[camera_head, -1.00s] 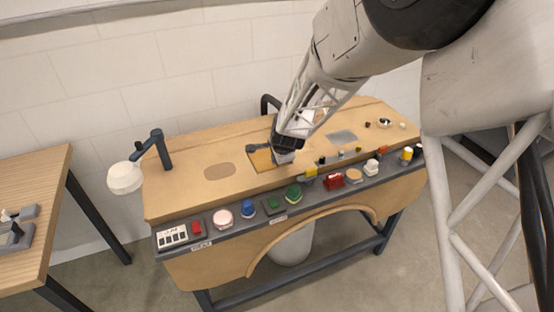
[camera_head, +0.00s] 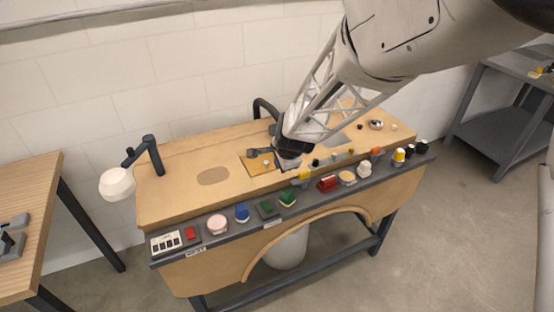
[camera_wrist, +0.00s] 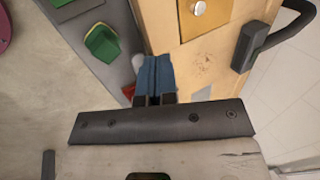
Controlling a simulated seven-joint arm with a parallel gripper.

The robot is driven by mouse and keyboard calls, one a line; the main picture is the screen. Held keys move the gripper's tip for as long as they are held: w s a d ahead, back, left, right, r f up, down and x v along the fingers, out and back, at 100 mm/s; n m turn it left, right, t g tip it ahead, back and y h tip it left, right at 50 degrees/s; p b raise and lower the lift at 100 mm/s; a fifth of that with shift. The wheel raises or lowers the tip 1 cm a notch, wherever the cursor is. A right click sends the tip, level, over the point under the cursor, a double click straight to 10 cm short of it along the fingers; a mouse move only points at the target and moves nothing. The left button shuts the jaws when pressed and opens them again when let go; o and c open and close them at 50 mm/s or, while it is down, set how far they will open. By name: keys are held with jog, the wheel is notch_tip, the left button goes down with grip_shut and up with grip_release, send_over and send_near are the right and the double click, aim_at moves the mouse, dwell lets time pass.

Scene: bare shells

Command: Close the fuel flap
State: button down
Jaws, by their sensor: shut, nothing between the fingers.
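A square ochre panel or recess (camera_head: 256,167) with a dark edge is set in the bench top and looks like the fuel flap's place. A small pale knob (camera_head: 266,162) sits on it, and a dark bracket-like piece (camera_head: 259,152) lies at its back edge. I cannot tell how far the flap is open. In the wrist view, the ochre panel (camera_wrist: 211,20) and its round knob (camera_wrist: 198,8) show at the top. My gripper (camera_head: 287,160) is just right of the panel, low over the bench. Its blue fingers (camera_wrist: 154,72) are together and empty.
A front strip of buttons and switches includes a green one (camera_head: 287,197) and a red one (camera_head: 328,183). A dark loop handle (camera_head: 264,104) rises at the back edge. The left bench top around an oval patch (camera_head: 213,176) is clear.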

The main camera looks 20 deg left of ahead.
jog(key=shift+s+d+r, duration=0.3)
jog(key=shift+s+d, duration=0.3)
jog(key=shift+d+r, duration=0.1)
jog(key=s+d+r+n+h, duration=0.1)
jog(key=s+d+r+n, duration=0.15)
jog(key=d+r, duration=0.4)
jog(key=s+d+r+n, duration=0.1)
jog(key=s+d+r, duration=0.2)
jog(key=d, duration=0.6)
jog(key=s+d+r+n+h, duration=0.1)
jog(key=s+d+r, duration=0.25)
jog(key=d, duration=0.45)
jog(key=s+d+r+n+h, duration=0.1)
jog(key=s+d+r+n, duration=0.1)
jog(key=s+d, duration=0.6)
jog(key=s+d+r+n+g+h, duration=0.1)
jog(key=s+d+r+n, duration=0.1)
jog(key=s+d, duration=0.6)
jog(key=shift+s+d+r, duration=0.4)
jog(key=shift+s+r, duration=0.25)
jog(key=shift+s, duration=0.9)
jog(key=shift+n, duration=0.25)
